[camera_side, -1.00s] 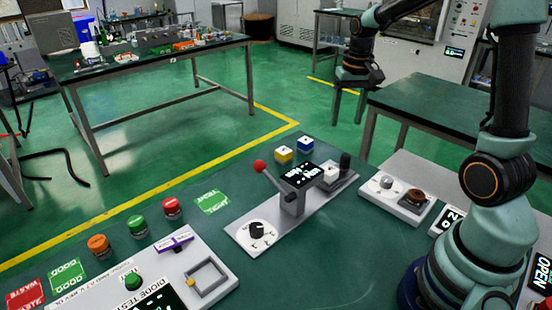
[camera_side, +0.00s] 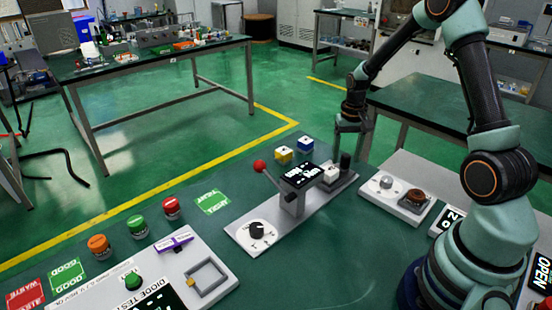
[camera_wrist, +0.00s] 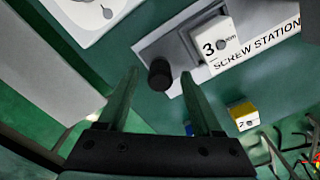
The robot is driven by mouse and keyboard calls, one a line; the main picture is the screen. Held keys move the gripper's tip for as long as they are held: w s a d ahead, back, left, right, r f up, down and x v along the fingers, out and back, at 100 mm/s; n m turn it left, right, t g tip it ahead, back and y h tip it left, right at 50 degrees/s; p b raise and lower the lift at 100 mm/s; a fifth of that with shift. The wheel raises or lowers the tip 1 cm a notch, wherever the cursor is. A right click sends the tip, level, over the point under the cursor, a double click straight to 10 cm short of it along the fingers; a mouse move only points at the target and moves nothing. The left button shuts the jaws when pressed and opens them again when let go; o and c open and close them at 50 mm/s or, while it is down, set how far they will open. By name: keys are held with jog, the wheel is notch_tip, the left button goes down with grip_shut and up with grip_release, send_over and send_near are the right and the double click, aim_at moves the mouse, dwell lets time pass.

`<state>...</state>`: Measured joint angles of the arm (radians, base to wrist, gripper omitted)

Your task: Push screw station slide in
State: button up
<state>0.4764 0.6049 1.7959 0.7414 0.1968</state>
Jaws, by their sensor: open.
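The screw station (camera_side: 300,210) is a long grey base with a dial, a red-ball lever and a dark display. Its slide (camera_side: 340,182) is at the right end, with a white block (camera_side: 331,173) on it and a dark upright knob (camera_side: 345,162) behind the block. In the wrist view the knob (camera_wrist: 160,75) shows between the fingertips of my gripper (camera_wrist: 160,76), and the block (camera_wrist: 216,40) reads "3 mm". My gripper (camera_side: 350,150) is open and empty, pointing down at the knob. Contact cannot be told.
A yellow block (camera_side: 283,155) and a blue block (camera_side: 305,145) stand just behind the station. A white panel with knobs (camera_side: 404,200) lies to its right. A diode test panel (camera_side: 140,285) and several buttons are at the left. The green table between them is mostly clear.

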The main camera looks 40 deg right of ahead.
jog(key=shift+f, duration=0.85)
jog(key=shift+c, duration=0.4)
grip_shut()
jog(key=shift+r, duration=0.1)
dwell(0.4)
